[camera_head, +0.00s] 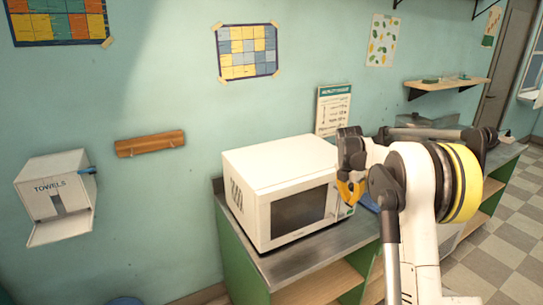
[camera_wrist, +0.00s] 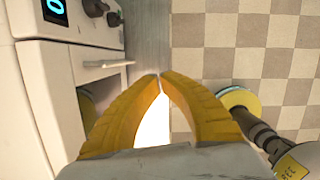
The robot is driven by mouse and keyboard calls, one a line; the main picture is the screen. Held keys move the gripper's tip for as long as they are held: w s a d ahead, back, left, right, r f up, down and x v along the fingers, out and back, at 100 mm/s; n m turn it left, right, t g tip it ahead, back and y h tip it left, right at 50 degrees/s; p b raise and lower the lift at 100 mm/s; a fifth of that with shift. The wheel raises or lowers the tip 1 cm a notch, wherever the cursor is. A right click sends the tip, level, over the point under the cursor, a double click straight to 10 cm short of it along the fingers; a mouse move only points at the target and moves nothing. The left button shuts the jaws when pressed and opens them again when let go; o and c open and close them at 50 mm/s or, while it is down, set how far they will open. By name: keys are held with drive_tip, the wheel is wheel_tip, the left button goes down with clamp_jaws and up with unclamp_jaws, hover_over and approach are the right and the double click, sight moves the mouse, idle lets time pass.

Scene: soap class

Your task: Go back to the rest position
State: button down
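My gripper (camera_head: 351,192) is in front of the right front corner of the white microwave (camera_head: 278,170), at about the height of its door. In the wrist view its two yellow fingers (camera_wrist: 160,76) come together at the tips, and no object shows held at the tips. A bright white patch shows in the gap between the fingers; I cannot tell what it is. My arm, bent, fills the right of the head view and hides part of the counter.
The microwave stands on a grey counter (camera_head: 304,250) with open shelves below. In the wrist view a white appliance front (camera_wrist: 50,90) with a handle (camera_wrist: 108,64) lies close at left. Checkered floor (camera_head: 500,240) is clear at right. A towel dispenser (camera_head: 55,190) hangs on the wall.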

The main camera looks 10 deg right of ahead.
drive_tip(key=s+a+r+m+t+y+b, duration=0.1)
drive_tip(key=s+a+r+m+b, duration=0.1)
drive_tip(key=s+a+r+m, duration=0.45)
drive_tip(key=s+a+r+m+t+b, duration=0.15)
drive_tip(key=s+a+r+m, duration=0.25)
drive_tip(key=s+a, duration=0.5)
drive_tip(key=s+a+f+m+t, duration=0.1)
drive_tip(key=s+a+f+m, duration=0.1)
drive_tip(key=s, duration=0.4)
drive_tip(key=s+a+f+m+t+y+b, duration=0.1)
drive_tip(key=s+a+f+m, duration=0.2)
drive_tip(key=s+a+m, duration=0.2)
drive_tip(key=s+a+f+m+t+b, duration=0.1)
drive_tip(key=s+a+f+m, duration=0.2)
drive_tip(key=s, duration=0.6)
drive_tip(key=shift+s+a+f+m+y, duration=0.2)
drive_tip(key=shift+m+y, duration=0.1)
drive_tip(key=shift+m, duration=0.95)
drive_tip(key=shift+t, duration=0.25)
